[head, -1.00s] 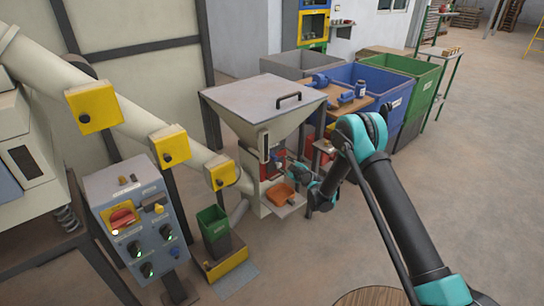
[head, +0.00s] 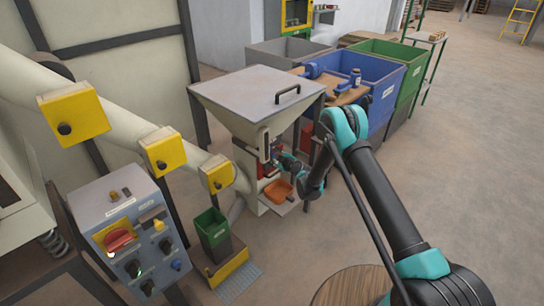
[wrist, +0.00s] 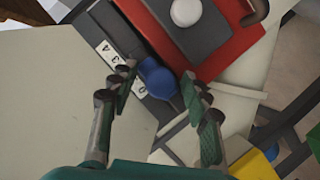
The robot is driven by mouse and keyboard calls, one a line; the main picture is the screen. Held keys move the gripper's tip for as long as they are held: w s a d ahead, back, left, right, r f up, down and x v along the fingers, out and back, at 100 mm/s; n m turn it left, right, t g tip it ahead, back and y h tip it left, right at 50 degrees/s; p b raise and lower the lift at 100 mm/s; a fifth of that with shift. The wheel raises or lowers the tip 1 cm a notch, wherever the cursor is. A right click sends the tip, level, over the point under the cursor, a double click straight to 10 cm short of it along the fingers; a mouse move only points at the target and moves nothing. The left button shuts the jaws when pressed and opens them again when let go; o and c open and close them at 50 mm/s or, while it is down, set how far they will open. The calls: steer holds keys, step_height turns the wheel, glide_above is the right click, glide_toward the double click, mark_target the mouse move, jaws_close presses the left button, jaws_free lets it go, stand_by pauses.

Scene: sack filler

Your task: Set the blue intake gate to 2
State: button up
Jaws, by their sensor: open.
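The blue intake gate's rounded blue knob (wrist: 155,76) sits on a dark slotted strip beside a white number scale (wrist: 115,58) in the wrist view. The numbers 4 and 3 show, and what looks like a 0 shows lower down; the left finger hides those between. The knob is near the low end, but I cannot read its exact setting. My gripper (wrist: 157,74) is open, with one finger on each side of the knob; I cannot tell whether either touches it. In the head view my gripper (head: 279,160) is at the front of the hopper machine (head: 250,97), hiding the knob.
A red plate with a white round knob (wrist: 186,12) is close to the fingers. An orange tray (head: 279,190) is below my gripper. A control panel (head: 133,238) and a green bin (head: 211,226) stand left.

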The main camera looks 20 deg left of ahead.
jaws_close()
steer(key=shift+w+d, duration=0.25)
steer(key=shift+w, duration=0.35)
steer(key=shift+w+d, duration=0.2)
steer(key=shift+w, duration=0.45)
steer(key=shift+w+d, duration=0.25)
steer(key=shift+w, duration=0.35)
jaws_free()
steer(key=v, duration=0.7)
steer(key=shift+s+d, duration=0.2)
